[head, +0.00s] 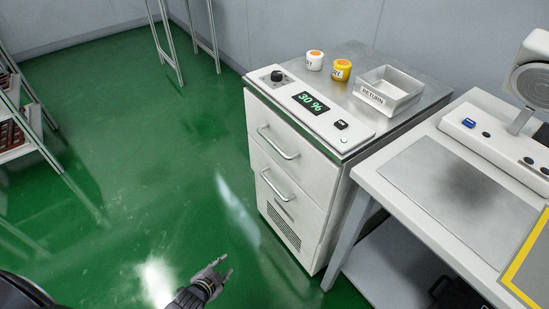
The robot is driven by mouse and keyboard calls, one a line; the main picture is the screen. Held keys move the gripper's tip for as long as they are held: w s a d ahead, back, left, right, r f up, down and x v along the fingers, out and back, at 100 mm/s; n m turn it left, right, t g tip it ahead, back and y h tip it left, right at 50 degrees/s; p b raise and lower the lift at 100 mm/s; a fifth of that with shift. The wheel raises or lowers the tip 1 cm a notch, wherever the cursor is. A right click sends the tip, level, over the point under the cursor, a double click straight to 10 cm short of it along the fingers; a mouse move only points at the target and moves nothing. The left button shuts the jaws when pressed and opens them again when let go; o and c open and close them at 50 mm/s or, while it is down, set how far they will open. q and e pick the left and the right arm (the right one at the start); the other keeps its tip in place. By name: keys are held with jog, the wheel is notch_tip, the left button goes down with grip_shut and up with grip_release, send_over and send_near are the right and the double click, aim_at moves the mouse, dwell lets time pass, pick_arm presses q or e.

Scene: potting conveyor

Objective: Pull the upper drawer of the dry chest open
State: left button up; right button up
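The dry chest (330,226) is a white cabinet with a metal top, standing left of the workbench. Its upper drawer (262,128) sits flush with the front and has a bar handle (279,144). My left gripper (229,265) is low in front of the chest, left of and below the lower handle. It is open and empty, apart from both handles.
A workbench (410,215) stands close on the right. A rack (32,130) is at far left. The green floor (150,170) before the drawers is clear.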

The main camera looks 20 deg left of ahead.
pick_arm(q)
jog(key=w+r+m+t+b, duration=0.4)
jog(key=w+r, duration=0.5)
pick_arm(e)
jog(key=w+r+b, duration=0.2)
jog(key=w+r, duration=0.2)
jog(key=w, duration=0.2)
pick_arm(q)
jog(key=m+t+h+b, duration=0.4)
jog(key=m+t+h, duration=0.1)
jog(key=m+t, duration=0.15)
send_near(272, 142)
jog(key=shift+m+g, duration=0.35)
jog(key=shift+g, duration=0.1)
jog(key=shift+b+x, duration=0.8)
jog(key=shift+x, duration=4.15)
pick_arm(e)
notch_tip(272, 142, up, 13)
jog(key=t, duration=0.1)
jog(key=shift+s+a, duration=0.25)
jog(key=shift+s, duration=0.1)
pick_arm(q)
jog(key=shift+a, duration=0.15)
jog(key=shift+c, duration=0.5)
pick_arm(e)
jog(key=shift+f, duration=0.1)
pick_arm(q)
grip_shut()
